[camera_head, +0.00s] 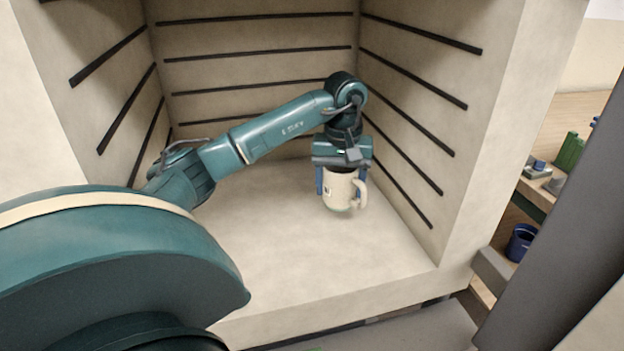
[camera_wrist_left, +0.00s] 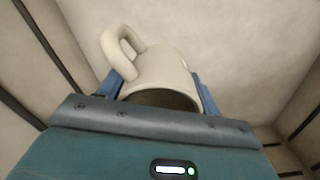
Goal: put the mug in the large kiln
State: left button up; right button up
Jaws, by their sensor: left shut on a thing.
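The cream mug (camera_head: 341,189) is inside the large kiln (camera_head: 300,262), in the right half of its chamber. My left gripper (camera_head: 341,186) points down and is shut on the mug, with one blue finger on each side of its body. The mug is upright, its handle to the right in the head view. Its base is close to the kiln floor; I cannot tell whether it touches. In the left wrist view the mug (camera_wrist_left: 160,76) sits between the fingers of the gripper (camera_wrist_left: 160,88), the handle at upper left. My right gripper is not in view.
The kiln's side and back walls carry dark horizontal grooves; the right wall (camera_head: 420,120) is near the gripper. The floor left of and in front of the mug is clear. Outside at right, a dark blue bucket (camera_head: 521,243) and a green block (camera_head: 569,152) are on shelving.

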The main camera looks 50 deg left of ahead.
pick_arm(q)
notch_tip(320, 180, down, 8)
jog(key=shift+r, duration=0.15)
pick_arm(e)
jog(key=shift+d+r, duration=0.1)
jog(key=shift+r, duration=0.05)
pick_arm(q)
jog(key=shift+b, duration=0.35)
jog(key=o, duration=1.2)
notch_tip(320, 180, up, 11)
jog(key=shift+r+p, duration=0.2)
jog(key=shift+p, duration=0.45)
jog(key=shift+r, duration=0.35)
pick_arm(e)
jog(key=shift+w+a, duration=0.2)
